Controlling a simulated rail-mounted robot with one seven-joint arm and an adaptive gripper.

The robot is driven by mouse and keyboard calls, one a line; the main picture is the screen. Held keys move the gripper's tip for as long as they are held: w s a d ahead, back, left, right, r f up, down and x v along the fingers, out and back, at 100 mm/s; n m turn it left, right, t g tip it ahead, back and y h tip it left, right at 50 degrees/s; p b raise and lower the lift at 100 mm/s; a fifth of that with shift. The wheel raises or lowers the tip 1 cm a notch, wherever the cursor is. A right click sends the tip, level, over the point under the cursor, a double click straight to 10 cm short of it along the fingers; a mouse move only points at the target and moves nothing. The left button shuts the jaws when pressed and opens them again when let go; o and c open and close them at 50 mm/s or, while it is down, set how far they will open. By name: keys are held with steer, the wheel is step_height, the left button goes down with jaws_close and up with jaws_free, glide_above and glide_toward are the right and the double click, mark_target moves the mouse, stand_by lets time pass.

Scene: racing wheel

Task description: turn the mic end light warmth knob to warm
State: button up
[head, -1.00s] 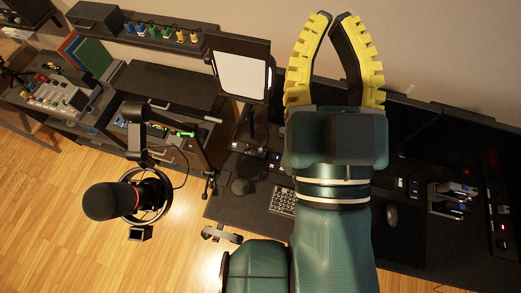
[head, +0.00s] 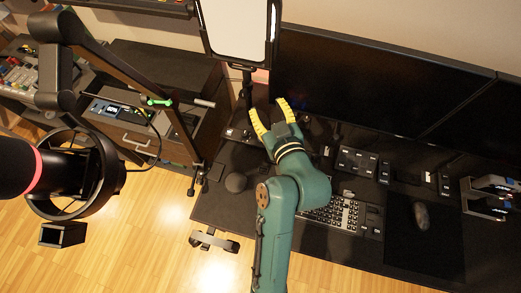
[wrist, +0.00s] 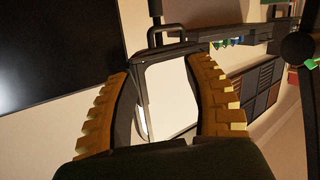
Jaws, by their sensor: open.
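The light at the mic end is a white rectangular panel (head: 236,28) in a dark frame, on a thin dark pole (head: 246,92). The pole rises from a dark base (head: 237,133) on the desk's left part. Small pale details show on the base, but I cannot tell which is the warmth knob or how it is set. My gripper (head: 268,106), with yellow ridged fingers, is open and empty, just right of the pole in the picture. In the wrist view the panel (wrist: 170,97) shows between the open fingers, beyond them.
A black microphone (head: 15,165) on a jointed boom arm (head: 110,65) hangs in the left foreground. Dark monitors (head: 375,70) stand behind the desk. A keyboard (head: 335,212), a button pad (head: 357,162) and a mouse (head: 421,216) lie right of my arm.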

steer(key=s+d+f+m+g+b, duration=0.15)
steer(key=f+b, duration=0.55)
steer(key=f, duration=0.8)
steer(key=s+d+f+g+b, duration=0.1)
steer(key=s+f+b, duration=0.1)
steer(key=f+b, duration=0.95)
steer(key=shift+t+h, duration=0.3)
steer(key=shift+t, duration=0.05)
steer(key=f+x, duration=0.1)
steer(key=x, duration=0.5)
steer(key=b+x, duration=0.1)
steer(key=x, duration=0.5)
steer(key=s+f+x, duration=0.1)
steer(key=x, duration=0.4)
steer(key=shift+w+d+f, duration=0.25)
steer(key=shift+w+f, duration=0.2)
steer(key=shift+c, duration=0.3)
steer(key=shift+s, duration=0.1)
jaws_close()
steer(key=shift+f, duration=0.1)
